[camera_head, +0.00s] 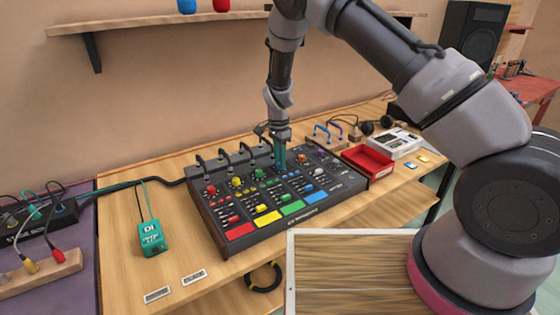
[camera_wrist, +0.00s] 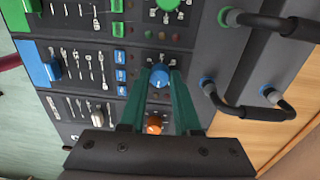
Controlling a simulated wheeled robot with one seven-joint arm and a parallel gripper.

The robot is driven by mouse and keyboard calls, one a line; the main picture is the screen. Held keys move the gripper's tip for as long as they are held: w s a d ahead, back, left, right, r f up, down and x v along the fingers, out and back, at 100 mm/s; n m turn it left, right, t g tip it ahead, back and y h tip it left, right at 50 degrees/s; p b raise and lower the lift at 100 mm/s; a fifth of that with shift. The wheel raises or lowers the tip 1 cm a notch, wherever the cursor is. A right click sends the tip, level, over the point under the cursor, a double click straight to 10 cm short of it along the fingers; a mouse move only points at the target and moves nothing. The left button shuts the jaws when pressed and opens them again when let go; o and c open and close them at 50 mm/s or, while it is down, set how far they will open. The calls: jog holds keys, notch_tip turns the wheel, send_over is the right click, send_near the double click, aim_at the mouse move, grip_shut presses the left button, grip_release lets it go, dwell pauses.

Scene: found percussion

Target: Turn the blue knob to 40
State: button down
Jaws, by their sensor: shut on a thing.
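The mixer (camera_head: 222,226) is a dark grey desk on the wooden table with coloured strips of knobs, buttons and faders. In the wrist view, the blue knob (camera_wrist: 160,77) stands at the top of the blue strip, with small scale marks around it that I cannot read. My gripper (camera_wrist: 160,72) has teal fingers, one on each side of the blue knob, and is shut on it. In the head view my gripper (camera_head: 281,164) points down onto the mixer's back part, and its fingers hide the blue knob there.
An orange knob (camera_wrist: 154,125) lies between my fingers' bases in the wrist view, and a green knob (camera_wrist: 167,5) is on the other side. Cable plugs (camera_wrist: 208,86) stand along the mixer's back edge. A red tray (camera_head: 367,159) lies to the right.

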aim_at(278, 163)
jog(key=n, duration=1)
jog(key=shift+t, duration=0.3)
dwell(0.4)
jog(key=c, duration=0.6)
grip_release()
jog(key=shift+r, duration=0.1)
jog(key=r, duration=1)
jog(key=shift+a+r, duration=0.25)
jog(key=shift+r, duration=0.1)
